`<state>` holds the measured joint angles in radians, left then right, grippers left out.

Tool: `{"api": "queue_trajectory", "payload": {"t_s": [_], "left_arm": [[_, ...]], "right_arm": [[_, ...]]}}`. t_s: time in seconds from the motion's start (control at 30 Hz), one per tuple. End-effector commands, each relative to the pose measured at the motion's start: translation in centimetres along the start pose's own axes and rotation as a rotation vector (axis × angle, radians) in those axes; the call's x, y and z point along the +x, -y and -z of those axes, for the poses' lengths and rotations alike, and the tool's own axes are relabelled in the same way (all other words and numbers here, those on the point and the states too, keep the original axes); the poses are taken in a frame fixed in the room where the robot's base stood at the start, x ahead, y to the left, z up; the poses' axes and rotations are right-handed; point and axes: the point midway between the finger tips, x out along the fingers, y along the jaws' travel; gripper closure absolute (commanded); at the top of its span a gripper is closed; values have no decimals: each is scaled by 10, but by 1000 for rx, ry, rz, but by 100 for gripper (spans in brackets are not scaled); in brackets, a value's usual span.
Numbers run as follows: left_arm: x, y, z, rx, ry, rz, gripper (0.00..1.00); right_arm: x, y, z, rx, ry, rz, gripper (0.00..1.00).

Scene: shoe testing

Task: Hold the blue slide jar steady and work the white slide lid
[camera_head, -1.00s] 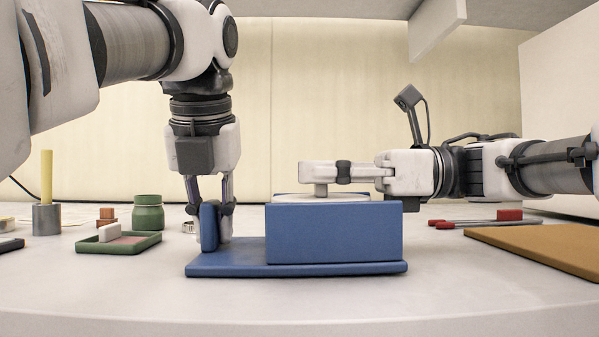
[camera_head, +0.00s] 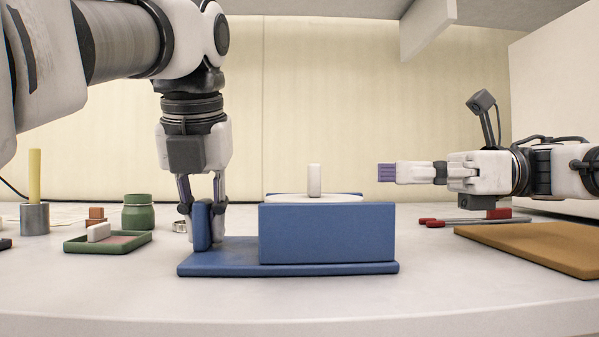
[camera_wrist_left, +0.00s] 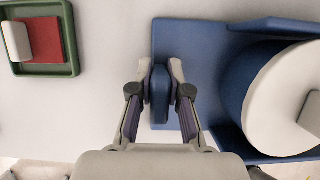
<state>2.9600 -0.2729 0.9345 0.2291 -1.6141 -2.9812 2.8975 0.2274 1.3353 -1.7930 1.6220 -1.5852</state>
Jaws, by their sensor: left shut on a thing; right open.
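The blue slide jar (camera_head: 327,233) is a box-like body on a flat base, with an upright tab (camera_head: 202,226) at its left end. The white slide lid (camera_head: 335,198) lies on top of the jar, with a white upright knob (camera_head: 314,180). The lid also shows in the left wrist view (camera_wrist_left: 280,105) as a white disc. My left gripper (camera_head: 204,235) points down, shut on the tab; its two fingers (camera_wrist_left: 160,92) stand either side of it in the left wrist view. My right gripper (camera_head: 386,172) is open and empty, to the right of the knob and apart from it.
A green tray (camera_head: 70,246) with a white block stands left of the jar. A green pot (camera_head: 142,212), a grey holder (camera_head: 34,218) with a yellow stick and a brown block (camera_head: 95,217) stand behind it. A brown board (camera_head: 540,240) and red-handled tools (camera_head: 470,219) are at right.

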Motion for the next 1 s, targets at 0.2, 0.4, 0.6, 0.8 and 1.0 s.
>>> {"api": "queue_trajectory", "payload": {"t_s": [0.2,0.4,0.6,0.8,1.0], "left_arm": [[0,0,0,0,-1,0,100],[0,0,0,0,-1,0,100],[0,0,0,0,-1,0,54],[-2,0,0,0,0,0,54],[-29,0,-1,2,4,2,54]], "right_arm": [[-6,0,0,0,0,0,40],[-6,0,0,0,0,0,40],[-6,0,0,0,0,0,40],[-6,0,0,0,0,0,40],[-6,0,0,0,0,0,40]]}}
